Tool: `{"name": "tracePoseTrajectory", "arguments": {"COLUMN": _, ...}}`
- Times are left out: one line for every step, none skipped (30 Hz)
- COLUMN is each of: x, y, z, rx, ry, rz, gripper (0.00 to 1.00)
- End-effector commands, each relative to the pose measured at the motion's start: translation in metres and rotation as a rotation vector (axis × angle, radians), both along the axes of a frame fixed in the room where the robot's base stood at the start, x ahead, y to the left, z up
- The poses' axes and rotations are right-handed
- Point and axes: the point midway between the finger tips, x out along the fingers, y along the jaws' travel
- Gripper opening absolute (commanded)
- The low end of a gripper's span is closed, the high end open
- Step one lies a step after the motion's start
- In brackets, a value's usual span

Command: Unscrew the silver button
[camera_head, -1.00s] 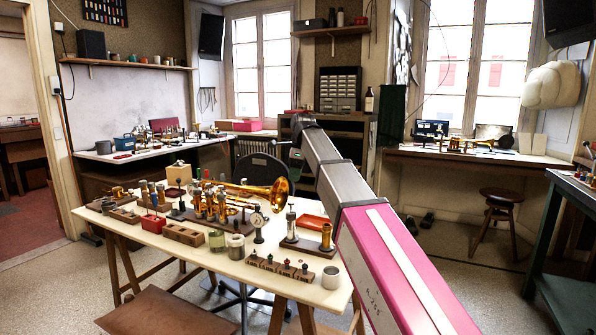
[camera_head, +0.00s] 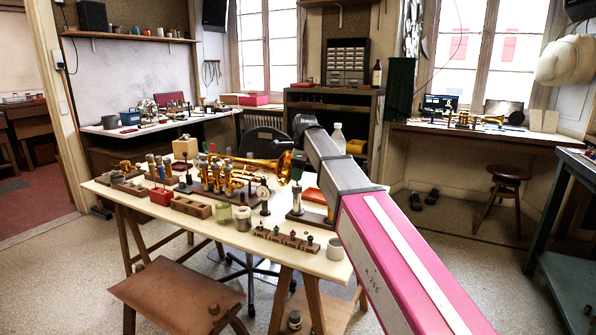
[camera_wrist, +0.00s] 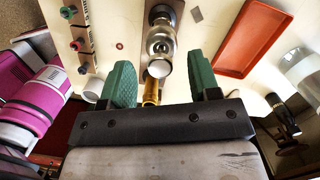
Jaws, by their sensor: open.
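A silver cylinder (camera_head: 297,201) stands upright on a dark wooden stand (camera_head: 312,219) at the right of the cream worktable. In the wrist view the cylinder (camera_wrist: 161,42) shows a round, shiny silver end (camera_wrist: 158,68), probably the silver button. My gripper (camera_head: 298,165) is just above it in the head view. In the wrist view my gripper's two green fingers (camera_wrist: 165,82) are wide open, one on each side and apart from the cylinder. A brass piece (camera_wrist: 151,91) on the same stand is partly hidden by the gripper body.
A red-orange tray (camera_wrist: 252,37) lies beside the stand. A wooden rack with coloured knobs (camera_head: 286,238) and a grey cup (camera_head: 334,249) are near the table's front edge. A brass horn (camera_head: 262,168) and several small parts crowd the table to the left.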

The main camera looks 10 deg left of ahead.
Motion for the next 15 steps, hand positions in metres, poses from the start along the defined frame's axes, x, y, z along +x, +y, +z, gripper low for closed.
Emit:
{"name": "tracePoseTrajectory", "arguments": {"x": 0.0000, "y": 0.0000, "z": 0.0001, "rx": 0.000, "ry": 0.000, "rz": 0.000, "gripper": 0.56}}
{"name": "tracePoseTrajectory", "arguments": {"x": 0.0000, "y": 0.0000, "z": 0.0002, "rx": 0.000, "ry": 0.000, "rz": 0.000, "gripper": 0.56}}
{"name": "tracePoseTrajectory", "arguments": {"x": 0.0000, "y": -0.0001, "z": 0.0002, "rx": 0.000, "ry": 0.000, "rz": 0.000, "gripper": 0.43}}
{"name": "tracePoseTrajectory", "arguments": {"x": 0.0000, "y": -0.0001, "z": 0.0002, "rx": 0.000, "ry": 0.000, "rz": 0.000, "gripper": 0.33}}
{"name": "tracePoseTrajectory", "arguments": {"x": 0.0001, "y": 0.0000, "z": 0.0002, "rx": 0.000, "ry": 0.000, "rz": 0.000, "gripper": 0.24}}
{"name": "tracePoseTrajectory", "arguments": {"x": 0.0001, "y": -0.0001, "z": 0.0003, "rx": 0.000, "ry": 0.000, "rz": 0.000, "gripper": 0.11}}
{"name": "tracePoseTrajectory", "arguments": {"x": 0.0001, "y": -0.0001, "z": 0.0003, "rx": 0.000, "ry": 0.000, "rz": 0.000, "gripper": 0.03}}
{"name": "tracePoseTrajectory", "arguments": {"x": 0.0001, "y": -0.0001, "z": 0.0003, "rx": 0.000, "ry": 0.000, "rz": 0.000, "gripper": 0.03}}
{"name": "tracePoseTrajectory", "arguments": {"x": 0.0000, "y": -0.0001, "z": 0.0003, "rx": 0.000, "ry": 0.000, "rz": 0.000, "gripper": 0.03}}
{"name": "tracePoseTrajectory", "arguments": {"x": 0.0000, "y": -0.0001, "z": 0.0003, "rx": 0.000, "ry": 0.000, "rz": 0.000, "gripper": 0.03}}
{"name": "tracePoseTrajectory", "arguments": {"x": 0.0001, "y": -0.0001, "z": 0.0003, "rx": 0.000, "ry": 0.000, "rz": 0.000, "gripper": 0.03}}
{"name": "tracePoseTrajectory", "arguments": {"x": 0.0000, "y": -0.0002, "z": 0.0004, "rx": 0.000, "ry": 0.000, "rz": 0.000, "gripper": 0.12}}
{"name": "tracePoseTrajectory", "arguments": {"x": 0.0000, "y": -0.0002, "z": 0.0004, "rx": 0.000, "ry": 0.000, "rz": 0.000, "gripper": 0.02}}
{"name": "tracePoseTrajectory", "arguments": {"x": 0.0000, "y": -0.0002, "z": 0.0004, "rx": 0.000, "ry": 0.000, "rz": 0.000, "gripper": 0.00}}
{"name": "tracePoseTrajectory", "arguments": {"x": 0.0000, "y": -0.0002, "z": 0.0004, "rx": 0.000, "ry": 0.000, "rz": 0.000, "gripper": 0.00}}
